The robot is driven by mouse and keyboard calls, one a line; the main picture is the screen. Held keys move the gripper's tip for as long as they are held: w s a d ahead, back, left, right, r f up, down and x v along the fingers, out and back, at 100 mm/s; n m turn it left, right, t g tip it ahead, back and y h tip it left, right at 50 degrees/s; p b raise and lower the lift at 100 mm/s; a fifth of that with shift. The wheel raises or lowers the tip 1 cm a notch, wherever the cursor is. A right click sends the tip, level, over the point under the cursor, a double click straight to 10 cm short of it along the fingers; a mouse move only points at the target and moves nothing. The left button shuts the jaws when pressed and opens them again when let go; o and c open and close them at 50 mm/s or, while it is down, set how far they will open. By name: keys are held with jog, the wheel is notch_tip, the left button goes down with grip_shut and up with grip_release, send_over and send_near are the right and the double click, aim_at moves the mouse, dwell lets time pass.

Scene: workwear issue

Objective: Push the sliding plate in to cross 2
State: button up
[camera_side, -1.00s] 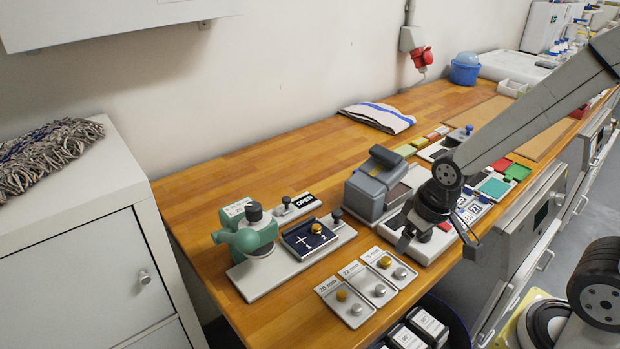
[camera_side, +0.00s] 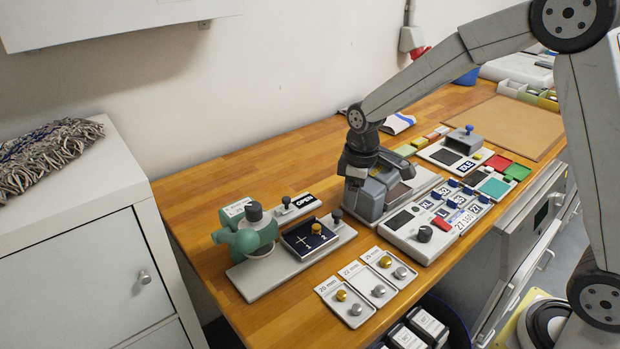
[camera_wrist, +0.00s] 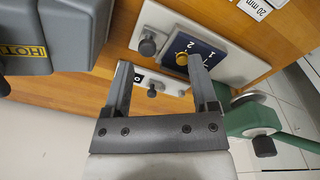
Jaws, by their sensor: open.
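The sliding plate (camera_side: 304,248) is dark navy, with marks 1 and 2 and a white cross by the 1. A round brass piece (camera_side: 316,228) is on it near the 2. The plate lies on a pale base, right of the green press (camera_side: 250,236); a dark knob (camera_side: 337,215) stands at the base's right end.
The grey press (camera_side: 382,188) stands right of the plate; it also shows in the wrist view (camera_wrist: 60,35). An OPEN slider (camera_side: 296,206) sits behind the plate. Trays of snaps (camera_side: 365,277) lie in front right. A panel with knobs (camera_side: 418,236) stands farther right. The back left bench is clear.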

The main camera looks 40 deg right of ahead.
aim_at(337, 212)
jog(key=w+n, duration=0.1)
jog(key=w, duration=0.1)
jog(key=w+n, duration=0.1)
jog(key=w, duration=0.2)
jog(key=shift+f+n+g, duration=0.15)
jog(key=shift+n+g, duration=0.15)
jog(key=shift+g, duration=0.1)
jog(key=shift+f, duration=0.1)
jog(key=shift+f, duration=3.8)
jog(key=shift+c, duration=0.2)
grip_shut()
